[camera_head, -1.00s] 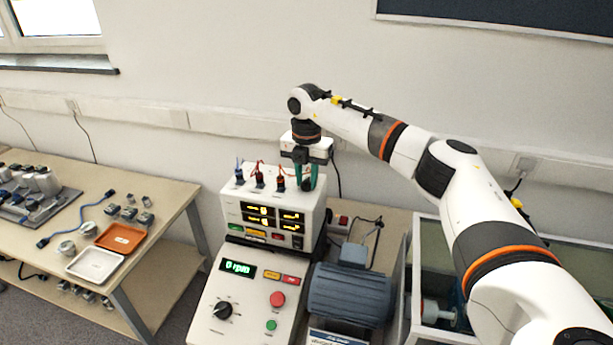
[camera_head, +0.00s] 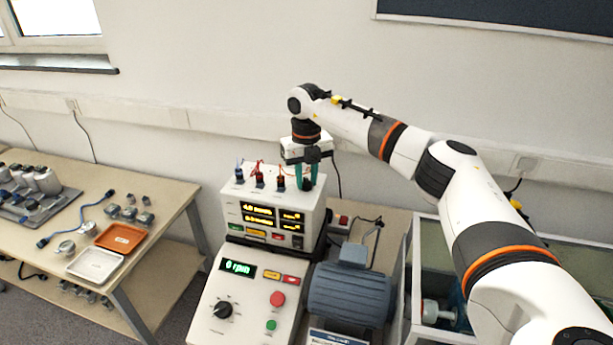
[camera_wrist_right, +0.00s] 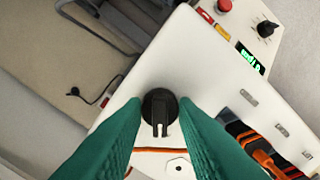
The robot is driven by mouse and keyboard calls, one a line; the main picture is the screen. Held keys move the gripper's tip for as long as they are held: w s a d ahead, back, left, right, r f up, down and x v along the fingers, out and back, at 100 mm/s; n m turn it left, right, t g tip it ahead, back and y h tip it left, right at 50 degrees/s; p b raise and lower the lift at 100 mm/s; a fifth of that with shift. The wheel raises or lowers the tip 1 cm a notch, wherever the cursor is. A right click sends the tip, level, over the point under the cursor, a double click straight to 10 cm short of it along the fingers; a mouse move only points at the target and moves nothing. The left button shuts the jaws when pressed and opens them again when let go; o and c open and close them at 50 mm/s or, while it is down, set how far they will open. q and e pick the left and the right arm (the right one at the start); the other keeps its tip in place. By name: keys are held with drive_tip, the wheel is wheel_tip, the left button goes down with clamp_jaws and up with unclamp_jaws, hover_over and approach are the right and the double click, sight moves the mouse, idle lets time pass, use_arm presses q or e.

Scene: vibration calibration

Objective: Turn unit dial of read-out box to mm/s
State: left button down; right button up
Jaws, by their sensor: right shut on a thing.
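The read-out box (camera_head: 232,211) is white, with lit yellow digits on its dark displays, and stands on the back of the sloped control console. Its unit dial (camera_wrist_right: 160,108) is a black round knob with a raised bar, on the white top face. My right gripper (camera_head: 306,184) points down over the right part of the box top. In the right wrist view its green fingers (camera_wrist_right: 158,125) are shut on the unit dial, one on each side. The dial's markings cannot be read. My left gripper is not in view.
Several cable plugs (camera_head: 259,180) stand on the box top left of my gripper. The console (camera_head: 247,300) has a black knob, a red button and a green button. A grey motor (camera_head: 350,293) stands to its right. An orange tray (camera_head: 121,238) lies on the left table.

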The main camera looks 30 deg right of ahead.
sight(306, 179)
drive_tip(key=shift+r, duration=0.1)
idle(0.3)
drive_tip(key=o, duration=1)
drive_tip(key=shift+r, duration=0.3)
wheel_tip(306, 179, up, 11)
drive_tip(key=b, duration=0.3)
drive_tip(key=shift+r+b, duration=0.2)
drive_tip(key=shift+b, duration=0.1)
